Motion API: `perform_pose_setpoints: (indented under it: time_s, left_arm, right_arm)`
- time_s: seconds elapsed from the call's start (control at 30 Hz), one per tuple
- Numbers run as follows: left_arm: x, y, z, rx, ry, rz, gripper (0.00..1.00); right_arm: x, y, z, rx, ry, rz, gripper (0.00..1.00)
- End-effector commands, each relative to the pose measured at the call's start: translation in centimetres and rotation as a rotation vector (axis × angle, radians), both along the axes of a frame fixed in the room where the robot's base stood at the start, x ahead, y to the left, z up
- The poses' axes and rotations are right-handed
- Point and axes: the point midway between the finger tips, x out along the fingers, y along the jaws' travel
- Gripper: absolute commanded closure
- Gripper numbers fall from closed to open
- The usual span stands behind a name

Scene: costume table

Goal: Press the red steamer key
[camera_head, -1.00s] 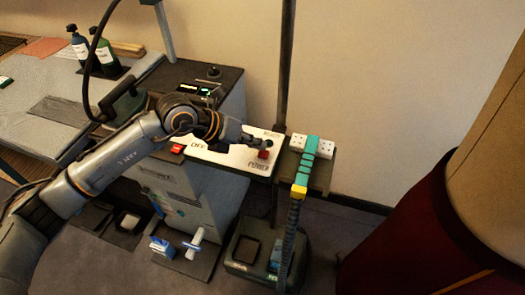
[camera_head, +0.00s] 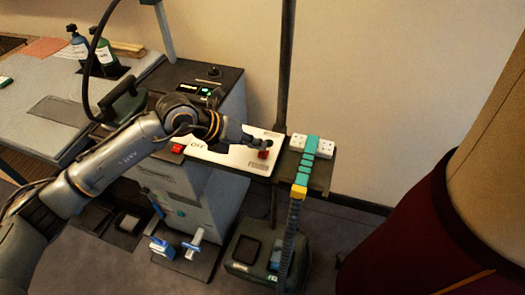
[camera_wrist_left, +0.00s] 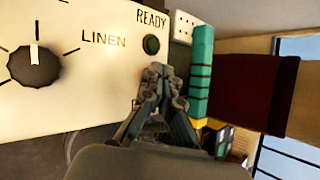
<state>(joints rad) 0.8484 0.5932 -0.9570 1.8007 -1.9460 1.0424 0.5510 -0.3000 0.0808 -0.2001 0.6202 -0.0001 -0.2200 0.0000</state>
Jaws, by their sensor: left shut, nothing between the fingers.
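The red steamer key (camera_head: 263,155) is a small red block at the right end of a white control plate (camera_head: 235,158), beside a blurred label. Another red key (camera_head: 177,149) sits at the plate's left end, near the word OFF. My left gripper (camera_head: 264,143) is shut and empty, with its fingertips just behind the right red key in the head view. I cannot tell whether they touch it. In the left wrist view the shut fingers (camera_wrist_left: 158,75) are below a dark green READY lamp (camera_wrist_left: 151,44); no red key shows there. My right gripper is not in view.
A dark dial (camera_wrist_left: 34,66) marked LINEN is on the plate. A teal and yellow steamer handle (camera_head: 306,163) with a ribbed hose stands just right of the plate, near a dark pole (camera_head: 286,70). A maroon garment form (camera_head: 405,230) fills the right.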

Motion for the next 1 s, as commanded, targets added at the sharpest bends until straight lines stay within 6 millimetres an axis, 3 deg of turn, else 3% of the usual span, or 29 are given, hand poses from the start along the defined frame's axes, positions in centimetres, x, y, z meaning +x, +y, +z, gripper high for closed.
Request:
perform_pose_setpoints:
  time_s: [0.2,1.0]
  left_arm:
    - [-0.03,-0.02,-0.8,0.0,0.001,-0.001,1.0]
    - [-0.05,-0.02,0.16,0.0,0.001,-0.001,1.0]
  right_arm:
    - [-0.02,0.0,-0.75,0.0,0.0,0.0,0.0]
    - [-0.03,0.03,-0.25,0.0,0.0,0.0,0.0]
